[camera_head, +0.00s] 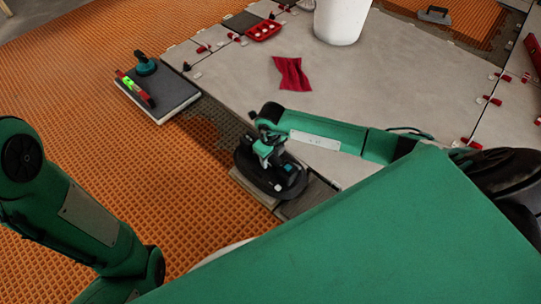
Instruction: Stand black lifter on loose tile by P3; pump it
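The black lifter (243,161), with a dark oval base, is at the centre, over a tile with a pale edge (252,188) beside the orange floor. I cannot tell whether its base touches the tile. My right gripper (268,155) points down at the top of the lifter, against its upper parts. Its fingertips are hard to make out, so whether they are closed on the lifter is unclear. My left arm comes in at the lower left, and its gripper is outside the picture. No P3 label is readable.
A dark-topped tile (178,95) at the left carries a green suction cup (145,66) and a red level (135,90). A red cloth (291,73), a white bucket (341,18) and a red tray (264,30) are on the pale tiles. Red clips line several joints.

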